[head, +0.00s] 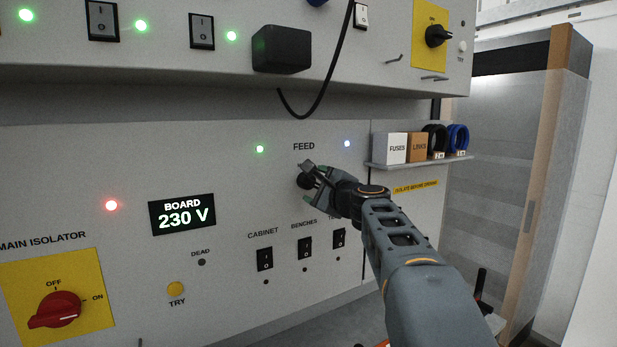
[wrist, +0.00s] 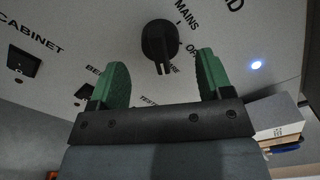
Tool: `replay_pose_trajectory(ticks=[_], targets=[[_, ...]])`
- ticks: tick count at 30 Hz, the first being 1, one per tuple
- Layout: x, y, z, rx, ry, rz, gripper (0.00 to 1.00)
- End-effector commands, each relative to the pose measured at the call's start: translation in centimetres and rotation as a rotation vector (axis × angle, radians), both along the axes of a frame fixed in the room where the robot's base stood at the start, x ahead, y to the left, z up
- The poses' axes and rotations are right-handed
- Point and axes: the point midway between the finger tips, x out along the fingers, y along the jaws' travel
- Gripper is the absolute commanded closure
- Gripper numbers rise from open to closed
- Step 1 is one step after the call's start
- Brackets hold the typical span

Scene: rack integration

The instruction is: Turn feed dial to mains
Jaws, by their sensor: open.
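The black feed dial (head: 304,181) sits on the grey panel under the FEED label, partly covered by my gripper. In the wrist view the round dial (wrist: 159,40) has a narrow bar whose end points down near a label ending in "ARE". The MAINS label (wrist: 187,16) and a label starting "OF" (wrist: 191,48) are to its right. My gripper (head: 317,186) is at the dial. In the wrist view its green fingers (wrist: 162,62) are spread wide, with the dial between and slightly beyond the tips. No contact with the dial is visible.
Rocker switches (head: 305,247) lie below the dial. A shelf (head: 415,161) with boxes and cable coils is at the right. A black cable (head: 327,100) hangs above. A red main isolator (head: 55,310) and a display (head: 182,215) reading 230 V are at the left.

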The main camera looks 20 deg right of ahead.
Motion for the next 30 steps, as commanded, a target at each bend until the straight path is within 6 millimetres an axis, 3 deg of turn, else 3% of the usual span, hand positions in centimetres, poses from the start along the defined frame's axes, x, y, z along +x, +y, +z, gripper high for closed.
replay_pose_trajectory(ticks=[3, 9, 23, 30], targets=[[1.9, 0.3, 0.2, 0.000, 0.002, 0.003, 0.27], [3.9, 0.6, 0.1, -0.001, 0.001, 0.003, 0.27], [4.7, 0.7, 0.0, -0.001, 0.001, 0.003, 0.27], [4.7, 0.7, 0.0, -0.002, 0.000, 0.004, 0.49]])
